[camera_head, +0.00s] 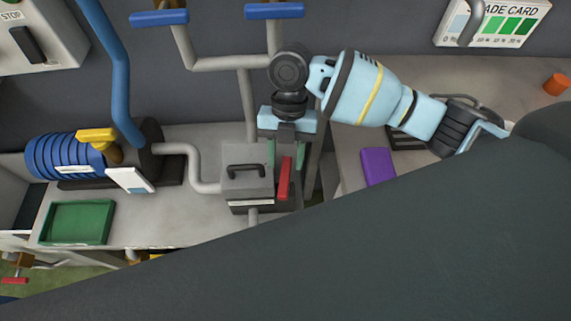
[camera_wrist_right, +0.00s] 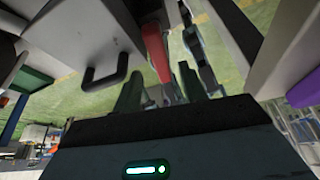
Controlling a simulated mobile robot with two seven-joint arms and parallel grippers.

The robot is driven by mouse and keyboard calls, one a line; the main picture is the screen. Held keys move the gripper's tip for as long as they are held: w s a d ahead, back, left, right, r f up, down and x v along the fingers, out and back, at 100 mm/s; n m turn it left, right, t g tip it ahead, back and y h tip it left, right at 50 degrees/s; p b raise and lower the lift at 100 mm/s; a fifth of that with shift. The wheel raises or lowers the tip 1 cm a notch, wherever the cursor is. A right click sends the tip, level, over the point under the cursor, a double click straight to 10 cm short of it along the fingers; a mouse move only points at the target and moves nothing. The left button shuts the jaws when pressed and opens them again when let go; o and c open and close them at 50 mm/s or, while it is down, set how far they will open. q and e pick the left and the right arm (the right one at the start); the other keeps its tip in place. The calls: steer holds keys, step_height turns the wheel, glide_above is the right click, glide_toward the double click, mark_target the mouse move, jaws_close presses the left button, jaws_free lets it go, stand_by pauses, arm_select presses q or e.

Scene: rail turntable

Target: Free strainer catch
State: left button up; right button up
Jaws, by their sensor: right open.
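The strainer is a grey box (camera_head: 246,183) with a black handle on its lid, set in grey pipework in the head view. Its catch is a red lever (camera_head: 285,178) at the box's right side. My right gripper (camera_head: 286,156) points down above the catch, its green fingers apart. In the right wrist view the red lever (camera_wrist_right: 157,52) appears in line with the gap between the open fingers (camera_wrist_right: 160,90). The black handle (camera_wrist_right: 105,72) is left of them. I cannot tell whether a finger touches the lever. My left gripper is not in view.
A blue ribbed cylinder (camera_head: 55,158) with a yellow part, a green tray (camera_head: 77,222) and a blue pipe (camera_head: 118,75) are at left. A purple block (camera_head: 378,167) lies right of the strainer. Blue-handled pipes rise behind it. A large dark shape hides the lower right.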

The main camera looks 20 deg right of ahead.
steer(key=shift+v, duration=2.15)
